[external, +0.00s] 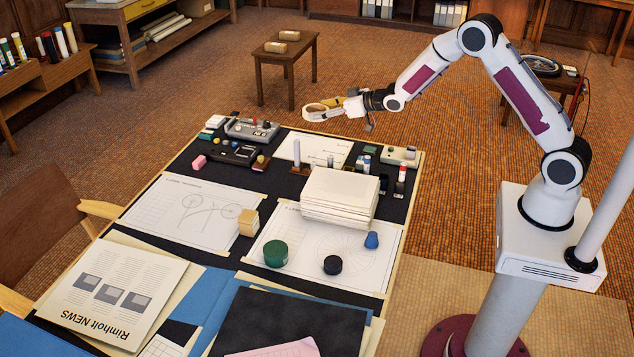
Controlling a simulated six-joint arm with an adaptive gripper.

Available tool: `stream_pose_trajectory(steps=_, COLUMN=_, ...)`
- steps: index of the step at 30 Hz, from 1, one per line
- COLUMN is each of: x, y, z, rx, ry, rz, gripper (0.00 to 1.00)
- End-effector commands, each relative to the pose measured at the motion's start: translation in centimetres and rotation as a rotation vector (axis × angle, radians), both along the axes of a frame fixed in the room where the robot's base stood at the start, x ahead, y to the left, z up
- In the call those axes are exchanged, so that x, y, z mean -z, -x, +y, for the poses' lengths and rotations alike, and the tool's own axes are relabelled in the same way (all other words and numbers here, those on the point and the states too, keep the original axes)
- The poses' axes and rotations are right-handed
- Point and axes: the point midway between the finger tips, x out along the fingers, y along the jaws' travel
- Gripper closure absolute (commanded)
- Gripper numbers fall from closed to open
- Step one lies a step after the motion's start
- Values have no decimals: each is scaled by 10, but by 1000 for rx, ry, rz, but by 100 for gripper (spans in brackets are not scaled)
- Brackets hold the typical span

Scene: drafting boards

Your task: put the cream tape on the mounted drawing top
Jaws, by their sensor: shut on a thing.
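My gripper (338,107) is shut on the cream tape (315,114), a pale ring-shaped roll. It holds the roll in the air, over the far edge of the drafting board in the picture. The mounted drawing at the top (298,151) is a white sheet with line work on the dark board. It lies below the gripper in the picture, and small items stand along its near edge. Two larger drawings, one of a bicycle (180,214) and one of a wheel (370,267), lie nearer the camera. How high the tape hangs is hard to tell.
A white paper stack (340,192) covers part of the wheel drawing. A green round tub (275,253), a black round piece (332,265) and a wooden block (248,223) stand nearby. Control boxes (252,129) sit at the far left edge of the board.

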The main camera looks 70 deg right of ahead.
Motion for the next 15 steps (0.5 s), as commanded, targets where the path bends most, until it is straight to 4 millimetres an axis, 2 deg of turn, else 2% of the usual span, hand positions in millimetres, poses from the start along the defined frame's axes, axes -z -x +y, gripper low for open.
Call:
stream_pose_trajectory(steps=1, x=0, y=3, z=-14, rx=16, ry=1, rz=0, gripper=63)
stream_pose_trajectory(steps=8, x=1, y=13, z=-60, rx=65, ry=7, rz=5, gripper=63)
stream_pose_trajectory(steps=15, x=39, y=13, z=-56, rx=60, ry=5, rz=9, gripper=63)
